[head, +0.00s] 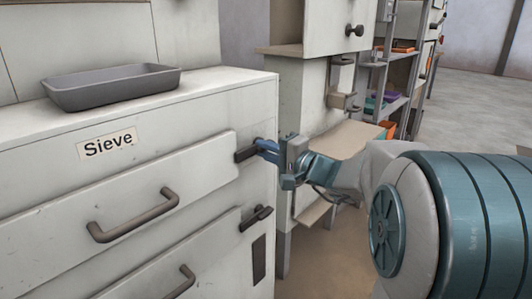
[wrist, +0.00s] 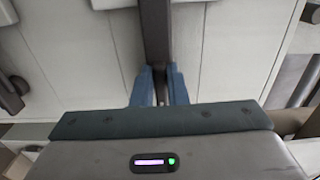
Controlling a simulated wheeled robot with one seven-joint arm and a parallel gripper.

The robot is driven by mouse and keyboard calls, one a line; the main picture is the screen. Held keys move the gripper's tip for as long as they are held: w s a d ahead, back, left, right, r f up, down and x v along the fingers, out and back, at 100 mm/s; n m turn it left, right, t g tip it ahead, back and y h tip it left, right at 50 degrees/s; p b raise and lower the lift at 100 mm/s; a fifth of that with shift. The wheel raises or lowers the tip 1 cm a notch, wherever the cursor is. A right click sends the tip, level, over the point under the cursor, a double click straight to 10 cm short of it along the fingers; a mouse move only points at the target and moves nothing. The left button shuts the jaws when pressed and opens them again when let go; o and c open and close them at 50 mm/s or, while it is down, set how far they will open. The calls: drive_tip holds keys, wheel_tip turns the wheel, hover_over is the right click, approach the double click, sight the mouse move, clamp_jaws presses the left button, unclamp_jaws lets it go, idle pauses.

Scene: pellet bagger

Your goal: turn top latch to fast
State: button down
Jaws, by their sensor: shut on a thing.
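The top latch (head: 245,154) is a dark bar at the right end of the upper drawer of the cabinet labelled Sieve. My gripper (head: 265,147) comes from the right with its blue fingers shut on the latch. In the wrist view my gripper's blue fingertips (wrist: 159,85) close on both sides of the dark latch bar (wrist: 155,35). The exact angle of the latch is hard to tell, as the fingers cover part of it. A second, lower latch (head: 256,218) sits beside the lower drawer, tilted up to the right.
The upper drawer has a dark bar handle (head: 134,219), and the lower drawer has another (head: 180,284). A grey tray (head: 110,91) rests on the cabinet top. Another machine with a ledge (head: 340,139) stands close behind my gripper. Shelves (head: 392,95) stand farther back.

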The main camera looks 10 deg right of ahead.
drive_tip(key=shift+f, duration=0.1)
drive_tip(key=c, duration=1.4)
unclamp_jaws()
drive_tip(key=shift+c, duration=0.2)
drive_tip(key=shift+s, duration=0.1)
drive_tip(key=p+v, duration=0.3)
drive_tip(key=v, duration=1)
drive_tip(key=shift+s+d, duration=0.25)
drive_tip(key=shift+s, duration=0.1)
